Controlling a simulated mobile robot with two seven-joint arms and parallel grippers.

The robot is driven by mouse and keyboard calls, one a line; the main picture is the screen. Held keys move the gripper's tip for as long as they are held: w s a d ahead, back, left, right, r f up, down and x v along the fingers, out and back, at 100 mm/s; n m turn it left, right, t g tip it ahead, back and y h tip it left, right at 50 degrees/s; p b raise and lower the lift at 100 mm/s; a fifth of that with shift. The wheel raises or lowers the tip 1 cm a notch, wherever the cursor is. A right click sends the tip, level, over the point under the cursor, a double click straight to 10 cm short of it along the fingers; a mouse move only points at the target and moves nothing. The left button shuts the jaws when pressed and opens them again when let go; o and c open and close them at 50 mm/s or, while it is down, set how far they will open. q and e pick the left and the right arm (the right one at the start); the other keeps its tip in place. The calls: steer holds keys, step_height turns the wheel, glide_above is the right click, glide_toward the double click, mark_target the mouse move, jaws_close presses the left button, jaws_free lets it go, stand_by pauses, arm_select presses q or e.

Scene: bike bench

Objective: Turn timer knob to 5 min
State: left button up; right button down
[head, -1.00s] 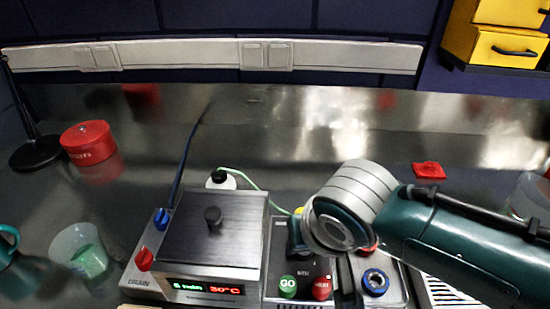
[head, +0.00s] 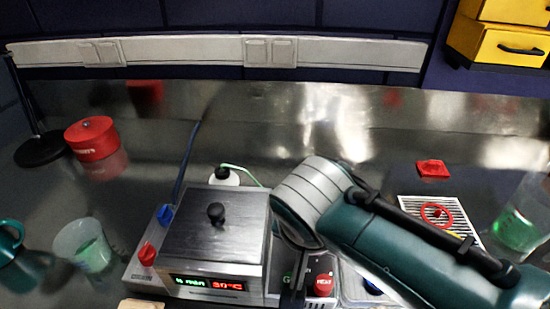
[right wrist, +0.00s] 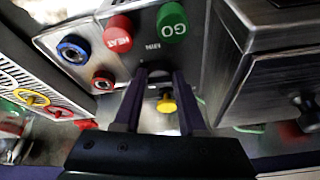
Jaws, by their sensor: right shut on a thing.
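The heater unit (head: 210,225) with a lidded metal bath stands at front centre in the head view. Its display (head: 207,283) shows a green minutes reading, its digit too blurred to be sure of, and a red 30°C. My right gripper (right wrist: 156,72) is shut at the control panel (right wrist: 190,62), just beyond the MIN label. It grips the timer knob there, which its fingers mostly hide, so I cannot read its pointer. The green GO button (right wrist: 172,22) and red HEAT button (right wrist: 118,34) are beside the fingers. My left gripper is out of view.
A yellow knob (right wrist: 167,103) lies close beyond the fingers. Blue-ringed (right wrist: 73,50) and red-ringed (right wrist: 103,80) sockets are on the panel. A blue knob (head: 165,214) and red knob (head: 147,253) are on the unit's left side. A beaker (head: 84,245) stands left.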

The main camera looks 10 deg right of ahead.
steer(key=c, duration=0.8)
jaws_free()
steer(key=p+v, duration=0.3)
steer(key=v, duration=0.7)
